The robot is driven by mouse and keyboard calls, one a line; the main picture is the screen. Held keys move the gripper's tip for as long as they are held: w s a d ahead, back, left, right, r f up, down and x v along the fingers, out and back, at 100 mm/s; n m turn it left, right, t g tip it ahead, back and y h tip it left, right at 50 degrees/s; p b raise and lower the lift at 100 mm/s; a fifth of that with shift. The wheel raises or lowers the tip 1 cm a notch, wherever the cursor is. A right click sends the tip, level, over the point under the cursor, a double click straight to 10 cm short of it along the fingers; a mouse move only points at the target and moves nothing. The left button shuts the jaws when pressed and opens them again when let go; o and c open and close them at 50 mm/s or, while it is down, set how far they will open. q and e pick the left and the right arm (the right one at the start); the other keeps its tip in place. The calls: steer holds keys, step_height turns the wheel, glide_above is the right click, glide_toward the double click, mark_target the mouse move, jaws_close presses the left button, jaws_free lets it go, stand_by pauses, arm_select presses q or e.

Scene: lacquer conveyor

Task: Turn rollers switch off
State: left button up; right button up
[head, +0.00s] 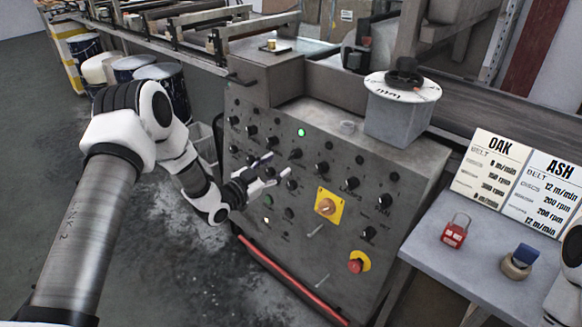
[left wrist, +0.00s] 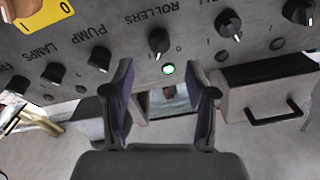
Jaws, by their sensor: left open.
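The rollers switch is a black knob with a pale pointer mark. It shows in the left wrist view (left wrist: 158,40) under the label ROLLERS, and in the head view (head: 295,153) on the grey control panel (head: 290,225). A lit green lamp (head: 301,132) sits by it and also shows in the left wrist view (left wrist: 168,69). My left gripper (head: 278,166) is open and empty in front of the panel, close to this knob. Its two fingers (left wrist: 164,95) stand apart, and the knob shows beyond them. My right gripper is out of view.
The PUMP knob (left wrist: 100,58) and LAMPS knob (left wrist: 54,72) are beside the rollers knob. A yellow plate with a switch (head: 328,205) and a red button (head: 356,265) sit lower on the panel. A red padlock (head: 455,232) lies on the side table.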

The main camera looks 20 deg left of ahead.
mark_target(292, 156)
arm_select(q)
steer(key=x, duration=0.6)
steer(key=shift+w+d, duration=0.1)
steer(key=shift+w, duration=0.2)
jaws_close()
steer(key=shift+n, duration=0.5)
steer(key=n, duration=0.2)
steer(key=n+y, duration=0.1)
steer(key=n, duration=0.2)
steer(key=shift+d+y+b, duration=0.1)
steer(key=shift+y+b, duration=0.2)
steer(key=shift+b, duration=0.1)
steer(key=n+y, duration=0.1)
steer(key=n, duration=0.6)
steer(key=shift+r, duration=0.1)
steer(key=shift+n, duration=0.4)
jaws_free()
